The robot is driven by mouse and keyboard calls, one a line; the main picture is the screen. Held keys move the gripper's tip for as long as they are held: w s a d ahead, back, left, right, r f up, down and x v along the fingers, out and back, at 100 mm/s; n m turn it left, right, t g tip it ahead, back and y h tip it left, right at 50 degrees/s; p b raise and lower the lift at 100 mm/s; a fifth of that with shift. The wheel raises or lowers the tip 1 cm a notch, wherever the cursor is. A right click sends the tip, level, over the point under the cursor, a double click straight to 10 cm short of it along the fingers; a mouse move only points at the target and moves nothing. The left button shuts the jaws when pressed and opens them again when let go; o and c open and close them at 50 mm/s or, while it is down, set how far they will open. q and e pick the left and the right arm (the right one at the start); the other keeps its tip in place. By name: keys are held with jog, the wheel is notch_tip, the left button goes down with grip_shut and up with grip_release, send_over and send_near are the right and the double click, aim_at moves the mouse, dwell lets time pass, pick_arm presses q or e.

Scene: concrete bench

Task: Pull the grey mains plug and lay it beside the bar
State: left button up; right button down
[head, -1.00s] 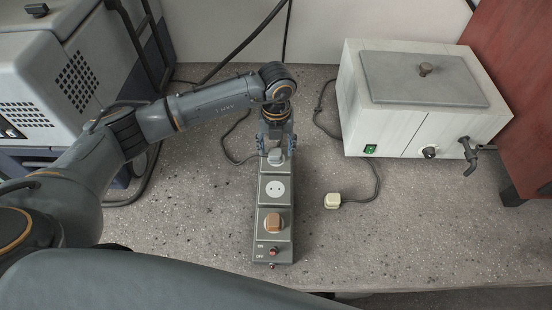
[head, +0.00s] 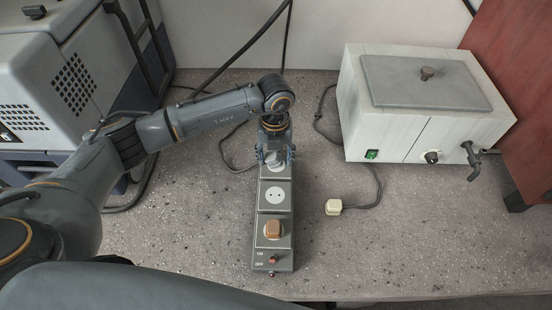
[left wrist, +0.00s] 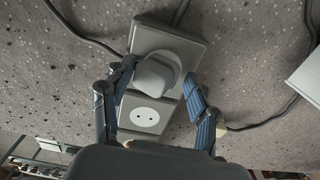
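The grey mains plug (head: 274,160) sits at the far socket of the grey bar (head: 265,215). In the left wrist view the plug (left wrist: 157,74) shows close up, over the far socket plate. My left gripper (head: 275,156) is over this far end from above. In the left wrist view its two blue-padded fingers (left wrist: 158,78) stand on either side of the plug, apart, with narrow gaps seeming to remain. The middle socket (head: 275,195) is empty. A brown plug (head: 273,230) is in the near socket. My right gripper is not in view.
A cream plug (head: 333,207) lies loose on the bench right of the bar, its cable leading to the white bath (head: 425,105). A grey machine (head: 75,85) stands at left. Thin cables lie behind.

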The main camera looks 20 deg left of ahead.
aim_at(273, 156)
pick_arm(q)
jog(key=shift+s+a, duration=0.1)
jog(key=shift+a, duration=0.25)
dwell(0.5)
jog(key=shift+c, duration=0.5)
grip_shut()
jog(key=shift+r, duration=0.1)
jog(key=shift+r+p, duration=2)
jog(key=shift+r, duration=0.95)
